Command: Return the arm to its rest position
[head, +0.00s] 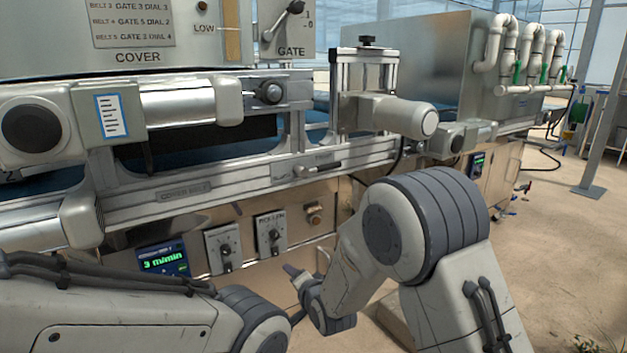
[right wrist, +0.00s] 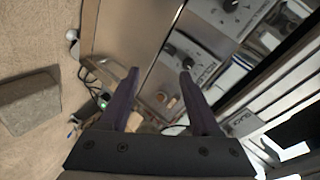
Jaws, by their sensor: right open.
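My right gripper (right wrist: 159,73) is open in the right wrist view. Its two dark purple fingers stand apart with nothing between them. In the head view the right arm bends down from the right, and the small tip of the right gripper (head: 292,271) shows in front of the machine's lower cabinet, below the dials. Most of that gripper is hidden by the wrist there. My left arm crosses the bottom left of the head view, but its gripper is not in view.
The seeder's metal panel carries two dials (head: 224,250) (head: 270,236) and a lit display (head: 163,259) reading 3 m/min. A cover belt rail (head: 185,191) runs above. A grey block (right wrist: 28,103) lies on the floor. Open floor (head: 555,240) is at the right.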

